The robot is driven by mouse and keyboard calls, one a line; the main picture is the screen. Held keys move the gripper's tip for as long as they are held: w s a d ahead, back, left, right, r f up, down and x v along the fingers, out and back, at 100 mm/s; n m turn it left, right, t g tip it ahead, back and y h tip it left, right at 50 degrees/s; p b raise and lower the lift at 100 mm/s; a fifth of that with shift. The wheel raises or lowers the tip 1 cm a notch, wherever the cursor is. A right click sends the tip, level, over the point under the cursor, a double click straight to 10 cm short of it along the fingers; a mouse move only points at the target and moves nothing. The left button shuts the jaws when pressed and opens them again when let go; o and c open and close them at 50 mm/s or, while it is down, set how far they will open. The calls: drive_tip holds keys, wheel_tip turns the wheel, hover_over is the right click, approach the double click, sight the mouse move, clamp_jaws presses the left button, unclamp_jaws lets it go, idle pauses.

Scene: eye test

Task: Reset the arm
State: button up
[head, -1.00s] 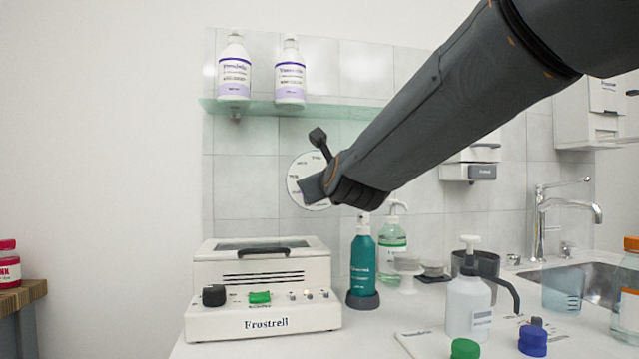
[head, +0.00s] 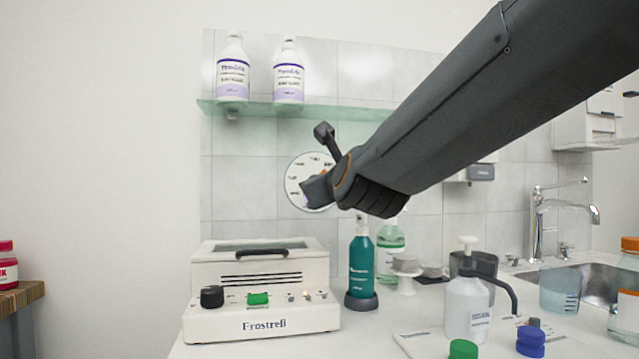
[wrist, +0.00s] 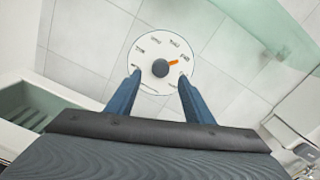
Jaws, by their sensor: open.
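My arm reaches in from the upper right of the head view, and my gripper (head: 322,160) is in the air in front of the tiled wall. Its two fingers are spread and hold nothing. A round white dial (head: 296,178) on the wall is partly hidden behind my gripper. In the wrist view my gripper (wrist: 158,92) has its fingers apart, with the dial (wrist: 143,54) showing beyond and between the fingertips. The dial has a dark centre knob (wrist: 160,68) with an orange pointer toward the upper right. I cannot tell whether the fingertips touch the dial.
A white Frostrell machine (head: 262,318) stands on the counter below my gripper. A glass shelf (head: 330,112) with two bottles is above left. A teal bottle (head: 362,262), a white pump bottle (head: 467,305) and a sink with a tap (head: 540,225) are right.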

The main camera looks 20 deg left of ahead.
drive_tip(key=shift+v, duration=0.85)
